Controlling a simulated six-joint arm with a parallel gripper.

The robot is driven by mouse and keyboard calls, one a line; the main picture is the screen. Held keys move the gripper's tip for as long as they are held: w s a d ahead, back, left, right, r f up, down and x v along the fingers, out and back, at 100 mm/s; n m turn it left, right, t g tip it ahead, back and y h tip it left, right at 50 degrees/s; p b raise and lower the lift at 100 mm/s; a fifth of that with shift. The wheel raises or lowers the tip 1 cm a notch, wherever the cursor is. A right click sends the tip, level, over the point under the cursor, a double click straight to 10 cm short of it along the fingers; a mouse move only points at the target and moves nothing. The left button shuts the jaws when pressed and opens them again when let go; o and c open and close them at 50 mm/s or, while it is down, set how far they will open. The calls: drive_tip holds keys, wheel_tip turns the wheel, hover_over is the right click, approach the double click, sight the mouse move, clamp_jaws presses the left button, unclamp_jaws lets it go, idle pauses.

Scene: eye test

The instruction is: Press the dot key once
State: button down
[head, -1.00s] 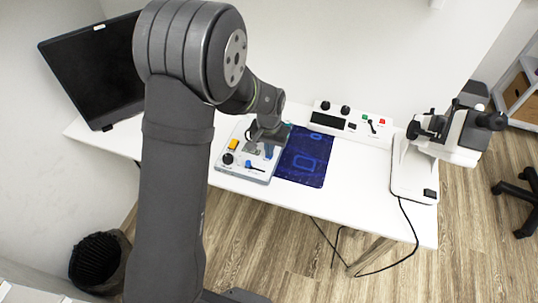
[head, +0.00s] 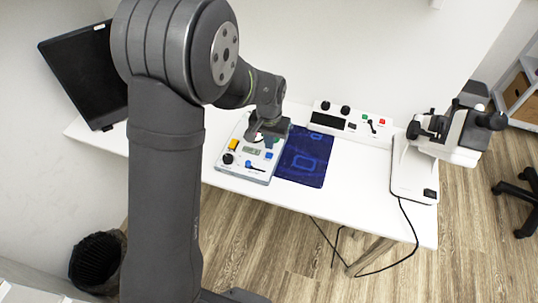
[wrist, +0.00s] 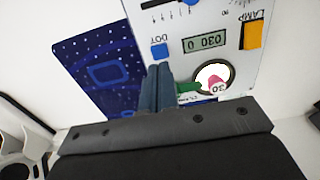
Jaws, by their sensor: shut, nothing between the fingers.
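A light control panel (head: 240,172) lies on the white table. It carries a small blue square key (head: 268,156), which also shows in the wrist view (wrist: 158,50). My gripper (head: 268,145) is over the panel's back right part, pointing down. In the wrist view its fingers (wrist: 158,70) are together and empty, with their tips just short of the blue key in the picture. I cannot tell their height. The grey display (wrist: 204,42) shows digits. A round white window with pink inside (wrist: 213,76) and a green part (wrist: 188,87) are beside the fingers, partly hidden.
The panel also has an orange switch (head: 233,145), a black knob (head: 228,158) and a blue slider (head: 249,163). A dark blue mat (head: 305,165) lies to its right. Behind are a white box with knobs (head: 350,122) and, farther right, a microscope (head: 450,130).

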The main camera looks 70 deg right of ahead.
sight(269, 155)
drive_tip(key=shift+r, duration=1.85)
drive_tip(key=shift+w+r, duration=0.1)
drive_tip(key=shift+r, duration=1.15)
idle(3.1)
drive_tip(key=w+a+r+n+t+h, duration=0.1)
drive_tip(key=w+a+r+n, duration=0.2)
drive_tip(key=w+a+r, duration=0.5)
drive_tip(key=w+a+r+n+h, duration=0.1)
drive_tip(key=w+a+r+n, duration=0.3)
drive_tip(key=w+a, duration=0.8)
drive_tip(key=s+a+f+n+t, duration=0.1)
drive_tip(key=s+a+n+t, duration=0.1)
drive_tip(key=a, duration=1.1)
drive_tip(key=s+a+f+n+t, duration=0.1)
drive_tip(key=a+n, duration=0.3)
drive_tip(key=a, duration=1)
drive_tip(key=shift+s+t, duration=0.45)
drive_tip(key=shift+t, duration=0.05)
